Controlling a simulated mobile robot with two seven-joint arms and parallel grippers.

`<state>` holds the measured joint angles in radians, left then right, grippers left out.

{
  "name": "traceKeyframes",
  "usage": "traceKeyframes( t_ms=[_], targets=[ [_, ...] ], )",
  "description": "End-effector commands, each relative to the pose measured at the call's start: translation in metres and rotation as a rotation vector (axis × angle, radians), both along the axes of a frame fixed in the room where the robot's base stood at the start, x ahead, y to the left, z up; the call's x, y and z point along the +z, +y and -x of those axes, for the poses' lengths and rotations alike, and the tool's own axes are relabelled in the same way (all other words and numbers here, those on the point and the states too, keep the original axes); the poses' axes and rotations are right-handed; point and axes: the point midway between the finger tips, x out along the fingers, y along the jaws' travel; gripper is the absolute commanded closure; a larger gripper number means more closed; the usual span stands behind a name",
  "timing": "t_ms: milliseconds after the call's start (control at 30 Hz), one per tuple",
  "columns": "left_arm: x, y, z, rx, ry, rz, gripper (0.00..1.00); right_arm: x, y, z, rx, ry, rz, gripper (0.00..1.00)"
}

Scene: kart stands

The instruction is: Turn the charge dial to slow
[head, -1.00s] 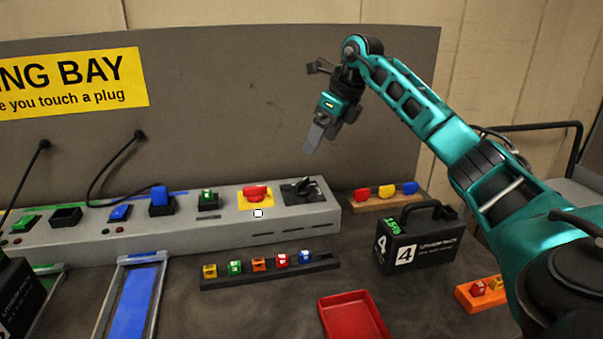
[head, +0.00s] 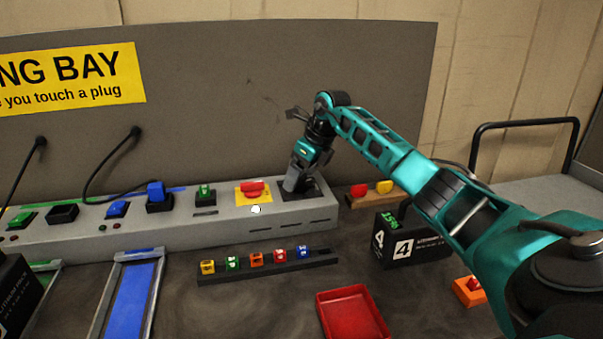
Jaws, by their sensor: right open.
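The charge dial is a black knob on a dark square plate (head: 315,192) at the right end of the grey charging console (head: 265,221). In the head view my right gripper (head: 292,188) points down at the dial, its fingers at the left part of the plate. The gripper is open. The fingers hide most of the knob, so I cannot tell which way it points or whether they touch it. My left gripper is not in view.
Left of the dial are a red switch (head: 252,189) on a yellow plate and a green plug (head: 205,193). A black battery pack (head: 404,240) stands to the right, below my right arm. A rack of small coloured pieces (head: 268,268) and a red tray (head: 352,314) lie in front.

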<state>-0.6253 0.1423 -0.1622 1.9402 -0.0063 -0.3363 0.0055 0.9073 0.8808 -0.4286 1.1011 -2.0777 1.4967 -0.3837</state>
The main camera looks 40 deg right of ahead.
Motion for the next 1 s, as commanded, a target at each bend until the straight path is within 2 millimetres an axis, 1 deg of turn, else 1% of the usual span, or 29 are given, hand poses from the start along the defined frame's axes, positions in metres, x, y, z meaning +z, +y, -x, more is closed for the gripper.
traceKeyframes(
  t_ms=[133, 700, 733, 1000],
  targets=[
    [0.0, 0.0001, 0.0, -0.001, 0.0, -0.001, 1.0, 0.0, 0.0001, -0.0001, 0.0, 0.0, 0.0, 0.13],
    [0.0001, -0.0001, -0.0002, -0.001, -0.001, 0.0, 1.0, 0.0005, 0.0002, 0.0001, 0.0, 0.0, -0.001, 0.67],
    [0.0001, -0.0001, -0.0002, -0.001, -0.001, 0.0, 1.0, 0.0005, 0.0002, 0.0001, 0.0, 0.0, -0.001, 0.69],
    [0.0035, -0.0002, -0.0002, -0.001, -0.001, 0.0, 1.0, 0.0022, -0.0002, -0.0001, 0.034, 0.0, -0.002, 0.69]
  ],
)
